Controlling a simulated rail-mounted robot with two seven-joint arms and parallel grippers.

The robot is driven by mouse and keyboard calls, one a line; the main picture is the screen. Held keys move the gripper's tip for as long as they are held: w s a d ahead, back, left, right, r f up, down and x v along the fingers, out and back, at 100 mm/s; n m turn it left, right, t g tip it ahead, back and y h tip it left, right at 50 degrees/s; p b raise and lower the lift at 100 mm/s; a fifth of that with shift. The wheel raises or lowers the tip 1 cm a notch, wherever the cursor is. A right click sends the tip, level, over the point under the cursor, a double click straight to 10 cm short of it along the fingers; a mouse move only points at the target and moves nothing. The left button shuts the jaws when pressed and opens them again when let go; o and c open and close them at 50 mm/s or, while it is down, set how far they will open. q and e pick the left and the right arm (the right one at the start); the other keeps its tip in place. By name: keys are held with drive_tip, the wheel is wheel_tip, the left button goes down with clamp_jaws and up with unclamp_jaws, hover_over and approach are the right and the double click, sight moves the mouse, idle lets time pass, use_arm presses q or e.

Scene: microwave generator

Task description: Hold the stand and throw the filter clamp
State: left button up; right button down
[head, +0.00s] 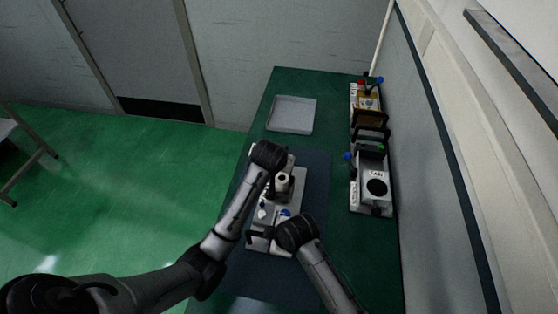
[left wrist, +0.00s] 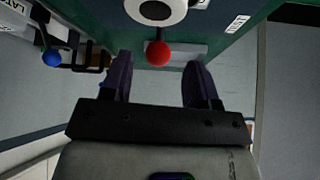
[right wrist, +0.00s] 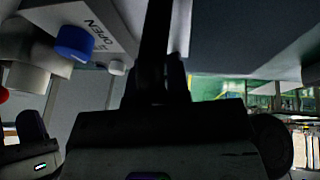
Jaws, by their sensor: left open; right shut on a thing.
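The stand (head: 290,211) is a pale unit with a white cylinder (head: 283,181) on the dark mat. In the left wrist view, a red ball knob (left wrist: 158,54) shows in front of the white cylinder's dark-centred end (left wrist: 155,10); it looks like the clamp lever's end. My left gripper (left wrist: 158,78) is open, with the red knob in line with the gap between its fingers, apart from them as far as I can tell. My right gripper (head: 271,236) is shut on the stand's black handle (head: 256,237). The handle shows as a dark bar (right wrist: 154,45) in the right wrist view, beside a blue knob (right wrist: 74,42) and an OPEN label.
An empty grey tray (head: 292,114) lies at the back of the green table. Other units with black handles line the right side, including a white one (head: 375,186) with a round dark port. The wall runs close along the table's right edge.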

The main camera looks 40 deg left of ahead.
use_arm(q)
drive_tip(key=shift+v, duration=2.45)
drive_tip(key=shift+o, duration=0.4)
drive_tip(key=w+d+r+t, duration=0.1)
drive_tip(key=w+r, duration=0.4)
drive_tip(key=r, duration=0.3)
drive_tip(key=shift+w+d, duration=0.2)
drive_tip(key=a+f+n+g, duration=0.1)
drive_tip(key=f+n, duration=0.1)
drive_tip(key=f, duration=0.3)
drive_tip(key=w+a+f+n+g, duration=0.1)
drive_tip(key=f+g, duration=0.1)
drive_tip(key=f, duration=0.3)
drive_tip(key=a+f+n+g, duration=0.1)
drive_tip(key=a+f+n, duration=0.1)
drive_tip(key=f, duration=0.3)
drive_tip(key=shift+w+f+n+y, duration=0.15)
drive_tip(key=shift+f+n+y, duration=0.15)
drive_tip(key=shift+f, duration=0.1)
drive_tip(key=shift+c, duration=0.2)
clamp_jaws()
